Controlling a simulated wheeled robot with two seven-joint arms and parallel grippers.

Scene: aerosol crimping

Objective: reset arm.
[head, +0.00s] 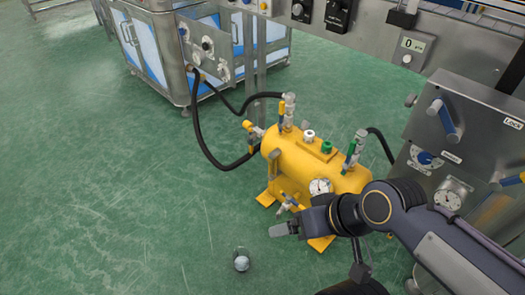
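My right arm comes in from the lower right. Its gripper (283,229) points left, in front of the yellow tank and above the green floor. The fingers are small and seen from the side, so I cannot tell whether they are open or shut. No held object is visible at the fingertips. My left arm and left gripper are not in view.
A yellow pressure tank (285,160) with gauge, valves and black hoses stands behind my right gripper. A grey control panel (465,130) is at the right. A blue-and-steel cabinet (150,45) stands at the back. A small round metallic object (241,260) is on the floor. The left floor is clear.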

